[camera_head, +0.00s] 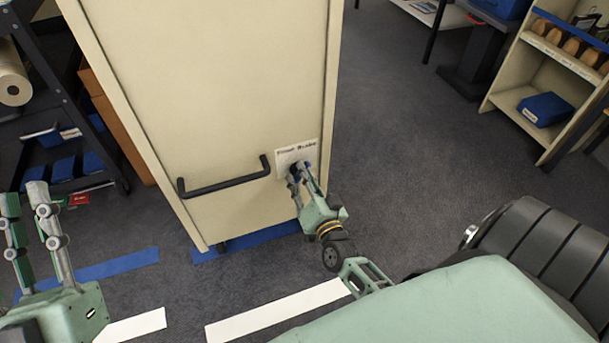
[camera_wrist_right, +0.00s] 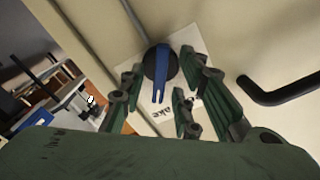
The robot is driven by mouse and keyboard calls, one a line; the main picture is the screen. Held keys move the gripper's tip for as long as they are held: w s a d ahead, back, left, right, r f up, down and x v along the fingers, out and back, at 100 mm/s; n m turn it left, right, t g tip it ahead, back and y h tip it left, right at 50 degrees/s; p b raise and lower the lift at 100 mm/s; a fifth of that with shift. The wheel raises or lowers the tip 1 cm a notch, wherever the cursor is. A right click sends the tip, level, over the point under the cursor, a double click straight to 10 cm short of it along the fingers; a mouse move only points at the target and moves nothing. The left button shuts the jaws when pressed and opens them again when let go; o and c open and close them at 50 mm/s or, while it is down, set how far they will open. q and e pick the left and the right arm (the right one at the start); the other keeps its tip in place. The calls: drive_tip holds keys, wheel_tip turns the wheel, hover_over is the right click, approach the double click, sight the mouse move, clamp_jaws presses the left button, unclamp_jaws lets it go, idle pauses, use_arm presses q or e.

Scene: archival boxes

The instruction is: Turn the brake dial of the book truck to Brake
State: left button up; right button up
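The book truck (camera_head: 250,80) is a tall cream cabinet with a black bar handle (camera_head: 225,185) on its end panel. Right of the handle is a white label plate (camera_head: 298,153) with two printed words, the second reading Brake. The brake dial (camera_wrist_right: 153,66) is a round black knob with a blue pointer (camera_wrist_right: 160,72), seen from close in the right wrist view. My right gripper (camera_head: 299,176) is at the dial, its fingers spread on both sides of it with visible gaps. Contact cannot be told. My left gripper (camera_head: 22,195) is open and empty at the lower left, away from the truck.
A dark rack (camera_head: 45,75) with blue boxes stands at the left. A cream shelf (camera_head: 515,97) with a blue box (camera_head: 544,109) stands at the upper right. Blue tape (camera_head: 245,241) and white strips (camera_head: 275,311) mark the carpet. The floor right of the truck is clear.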

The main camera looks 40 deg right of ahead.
drive_tip(key=shift+s, duration=0.1)
drive_tip(key=v, duration=1.1)
drive_tip(key=shift+s, duration=0.4)
